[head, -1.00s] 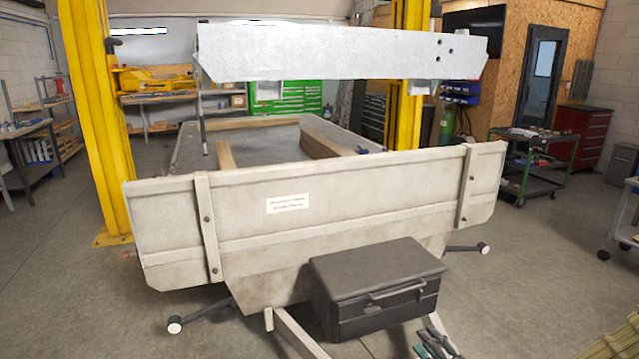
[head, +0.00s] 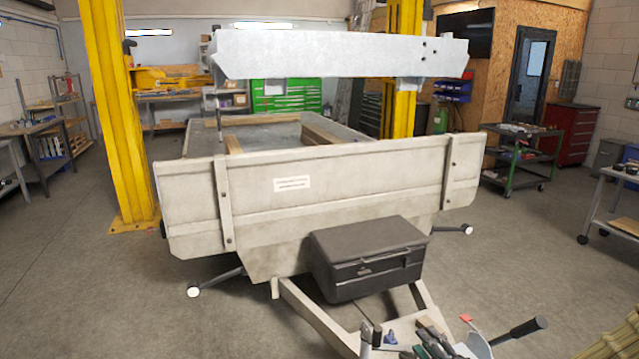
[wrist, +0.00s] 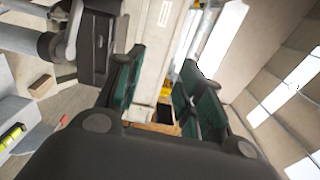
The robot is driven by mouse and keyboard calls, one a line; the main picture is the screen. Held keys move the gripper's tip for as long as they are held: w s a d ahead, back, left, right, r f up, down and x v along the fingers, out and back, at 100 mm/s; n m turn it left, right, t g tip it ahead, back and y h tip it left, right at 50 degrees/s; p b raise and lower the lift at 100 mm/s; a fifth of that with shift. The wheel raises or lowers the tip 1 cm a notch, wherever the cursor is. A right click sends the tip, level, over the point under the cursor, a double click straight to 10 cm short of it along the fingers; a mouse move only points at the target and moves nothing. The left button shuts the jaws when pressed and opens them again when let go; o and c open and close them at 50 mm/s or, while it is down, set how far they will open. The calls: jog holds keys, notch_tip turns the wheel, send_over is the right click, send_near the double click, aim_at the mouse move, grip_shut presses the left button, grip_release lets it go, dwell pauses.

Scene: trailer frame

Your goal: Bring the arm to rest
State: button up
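My gripper (wrist: 162,72) shows in the wrist view with its two dark, green-padded fingers apart. Nothing is held between them. Beyond the gap are the trailer's pale front panel (wrist: 152,60) and some wood. In the head view the fingers of my gripper (head: 432,342) appear low at the bottom edge, over the trailer's drawbar area. Most of my arm is outside the head view.
The trailer front panel (head: 340,205) stands ahead, with a dark toolbox (head: 368,258) on its drawbar (head: 312,318). A silver beam (head: 340,54) spans above the trailer. A green cart (head: 520,165) is at right. Open floor (head: 90,290) lies at left.

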jog(key=s+a+f+n+g+b, duration=0.25)
jog(key=s+f+b, duration=0.2)
jog(key=f, duration=0.65)
jog(key=s+a+f+n+g+h+b, duration=0.15)
jog(key=s+a+f+g+b, duration=0.35)
jog(key=f, duration=0.7)
jog(key=s+a+f+n+g+b, duration=0.15)
jog(key=s+f+b, duration=0.35)
jog(key=f, duration=0.6)
jog(key=s+d+f+n+g+h+b, duration=0.2)
jog(key=s+d+f+n+g+b, duration=0.15)
jog(key=s+f+b, duration=0.85)
jog(key=s+d+f+n+g+h+b, duration=0.25)
jog(key=s+f+n+g+b, duration=0.35)
jog(key=s+f, duration=0.65)
notch_tip(320, 180, up, 27)
jog(key=w+m+t+p, duration=0.1)
jog(key=p, duration=2.6)
jog(key=shift+w+a+f, duration=0.15)
jog(key=shift+w+a, duration=0.2)
jog(key=shift+a, duration=0.1)
jog(key=shift+t, duration=0.25)
